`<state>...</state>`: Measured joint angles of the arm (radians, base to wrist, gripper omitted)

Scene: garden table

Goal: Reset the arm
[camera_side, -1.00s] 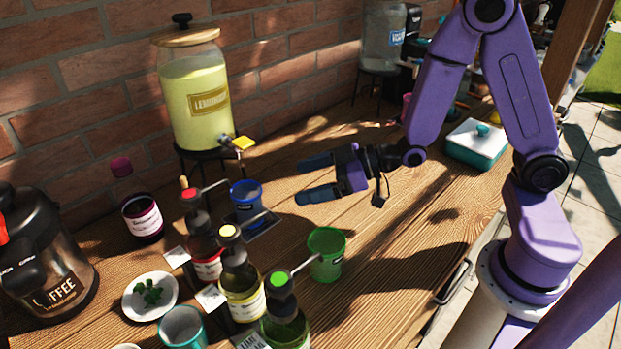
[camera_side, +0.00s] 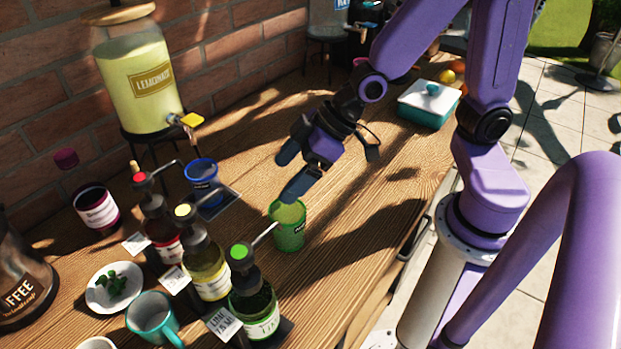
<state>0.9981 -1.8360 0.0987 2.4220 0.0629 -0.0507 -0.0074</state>
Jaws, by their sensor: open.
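My gripper (camera_side: 287,174) has blue fingers on a purple and black hand. It is open, with nothing between the fingers. It hangs over the wooden table (camera_side: 350,225), pointing down and to the left. The lower fingertip is close to the rim of a green cup (camera_side: 289,228) in the picture; I cannot tell whether they touch. The green cup stands upright below the gripper, and yellowish-green shows inside it. A blue cup (camera_side: 202,180) stands to the left of the gripper on a dark tray.
Several pump bottles, including a green-topped one (camera_side: 253,300), stand in front left. A lemonade dispenser (camera_side: 140,80) stands at the back left, and a teal lidded box (camera_side: 428,105) at the back right. A plate of leaves (camera_side: 100,289) and a teal mug (camera_side: 152,317) are at lower left.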

